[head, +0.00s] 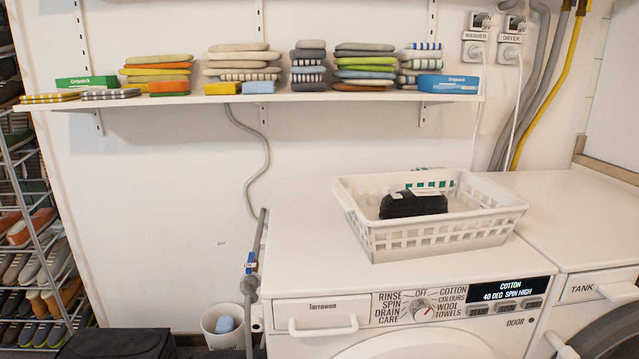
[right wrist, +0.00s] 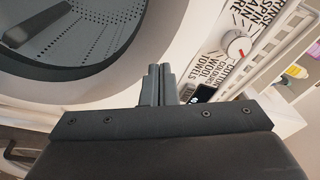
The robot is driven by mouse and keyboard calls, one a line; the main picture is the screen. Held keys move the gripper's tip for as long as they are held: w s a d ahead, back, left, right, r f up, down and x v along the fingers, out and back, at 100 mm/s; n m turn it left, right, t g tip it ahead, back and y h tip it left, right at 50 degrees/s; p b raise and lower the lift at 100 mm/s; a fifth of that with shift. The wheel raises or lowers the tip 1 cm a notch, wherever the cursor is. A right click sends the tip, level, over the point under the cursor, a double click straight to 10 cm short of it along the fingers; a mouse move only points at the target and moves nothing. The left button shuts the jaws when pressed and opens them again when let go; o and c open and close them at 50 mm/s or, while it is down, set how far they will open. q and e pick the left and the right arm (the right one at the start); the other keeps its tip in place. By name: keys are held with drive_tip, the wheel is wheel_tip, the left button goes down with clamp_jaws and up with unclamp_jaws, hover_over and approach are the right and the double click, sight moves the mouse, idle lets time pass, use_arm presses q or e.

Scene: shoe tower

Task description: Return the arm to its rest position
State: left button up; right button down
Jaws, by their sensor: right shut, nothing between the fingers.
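My right gripper (right wrist: 159,85) shows in the right wrist view. Its two dark fingers are together with nothing between them. It is in front of the white washer, close to its round opening and the control panel; I cannot tell the exact gap. The washer (head: 310,245) also stands at the centre right of the head view, its panel reading COTTON. Neither gripper shows in the head view, and my left gripper is out of sight.
A white basket (head: 440,235) holding a black item (head: 413,205) sits on the washer. A wall shelf (head: 300,98) carries stacked folded cloths. A shoe rack (head: 50,240) stands at the left. A small white bin (head: 222,340) is on the floor. The perforated grey drum (right wrist: 60,40) shows in the right wrist view.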

drive_tip(key=s+a+f+n+g+y, duration=0.25)
drive_tip(key=s+f+n+g, duration=0.4)
drive_tip(key=f, duration=0.45)
use_arm(q)
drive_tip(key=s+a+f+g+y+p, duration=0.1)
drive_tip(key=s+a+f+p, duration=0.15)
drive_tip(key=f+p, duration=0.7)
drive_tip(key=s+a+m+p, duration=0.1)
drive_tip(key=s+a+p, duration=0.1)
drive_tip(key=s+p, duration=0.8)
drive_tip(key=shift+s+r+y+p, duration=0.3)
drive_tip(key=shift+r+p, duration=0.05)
drive_tip(key=shift+p, duration=0.25)
use_arm(e)
drive_tip(key=s+d+f+n+g+h, duration=0.1)
drive_tip(key=s+d+f+n+g, duration=0.1)
drive_tip(key=s+f, duration=0.4)
drive_tip(key=s+d+f+n+g+h, duration=0.1)
drive_tip(key=s+f+g, duration=0.4)
drive_tip(key=s, duration=1.2)
drive_tip(key=s+d+f+n+g+h, duration=0.1)
drive_tip(key=s+d+f+n+g, duration=0.2)
drive_tip(key=s+f, duration=0.4)
drive_tip(key=s+d+g, duration=0.1)
drive_tip(key=s+d, duration=0.1)
drive_tip(key=s, duration=0.3)
drive_tip(key=shift+s+d+f, duration=0.25)
drive_tip(key=shift+d+f, duration=0.05)
drive_tip(key=shift+d, duration=0.05)
drive_tip(key=shift+g, duration=0.25)
